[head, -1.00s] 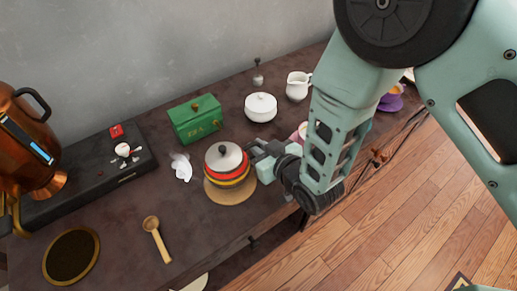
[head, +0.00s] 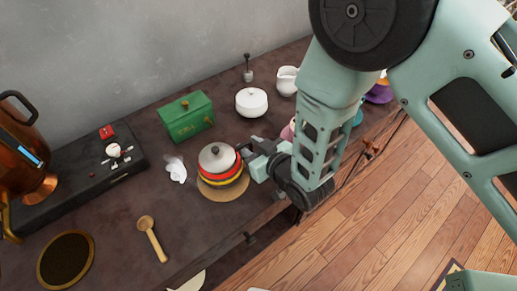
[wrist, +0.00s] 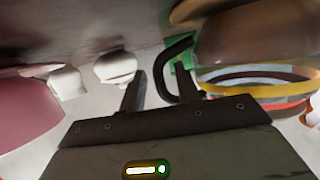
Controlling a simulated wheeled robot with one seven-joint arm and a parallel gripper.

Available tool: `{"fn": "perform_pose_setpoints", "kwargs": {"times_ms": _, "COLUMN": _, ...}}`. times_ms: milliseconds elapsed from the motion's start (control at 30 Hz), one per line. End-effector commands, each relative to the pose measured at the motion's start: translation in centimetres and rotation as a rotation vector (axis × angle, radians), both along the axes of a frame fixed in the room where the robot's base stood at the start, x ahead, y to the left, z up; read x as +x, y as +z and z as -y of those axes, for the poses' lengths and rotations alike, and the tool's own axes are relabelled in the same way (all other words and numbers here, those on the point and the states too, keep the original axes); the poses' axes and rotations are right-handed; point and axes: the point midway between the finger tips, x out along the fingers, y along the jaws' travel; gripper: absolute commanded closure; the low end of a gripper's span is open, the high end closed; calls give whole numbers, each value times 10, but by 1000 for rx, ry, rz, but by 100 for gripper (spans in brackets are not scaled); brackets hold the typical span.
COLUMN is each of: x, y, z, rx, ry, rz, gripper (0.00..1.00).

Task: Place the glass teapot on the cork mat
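The teapot (head: 221,166) with a grey lid and red, yellow and dark bands stands upright over the round cork mat (head: 228,194) in the head view. Part of the mat shows at its front and right. I cannot tell for certain whether its base touches the mat. My gripper (head: 255,147) is at its right side. The wrist view looks upside down. There the banded teapot body (wrist: 262,77) is at the right, and its black handle (wrist: 166,63) lies between my two fingers (wrist: 158,88), which are apart with a gap on the left.
A copper kettle (head: 25,150) stands far left. Cups are partly hidden behind my arm.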

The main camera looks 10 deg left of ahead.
Motion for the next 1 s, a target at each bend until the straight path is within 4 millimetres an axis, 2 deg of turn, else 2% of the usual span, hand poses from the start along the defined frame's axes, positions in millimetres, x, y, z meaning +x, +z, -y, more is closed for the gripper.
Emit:
{"fn": "perform_pose_setpoints", "kwargs": {"times_ms": 167, "x": -13, "y": 7, "z": 15, "rx": -1, "ry": 0, "rz": -2, "gripper": 68}}
{"fn": "perform_pose_setpoints", "kwargs": {"times_ms": 400, "x": -44, "y": 25, "z": 52, "rx": -3, "ry": -1, "rz": -2, "gripper": 68}}
{"fn": "perform_pose_setpoints", "kwargs": {"times_ms": 600, "x": -64, "y": 37, "z": 75, "rx": 0, "ry": 0, "rz": -1, "gripper": 68}}
{"fn": "perform_pose_setpoints", "kwargs": {"times_ms": 800, "x": -73, "y": 43, "z": 85, "rx": 1, "ry": 0, "rz": 1, "gripper": 68}}
{"fn": "perform_pose_setpoints", "kwargs": {"times_ms": 1000, "x": -72, "y": 44, "z": 86, "rx": -2, "ry": -3, "rz": -5, "gripper": 68}}
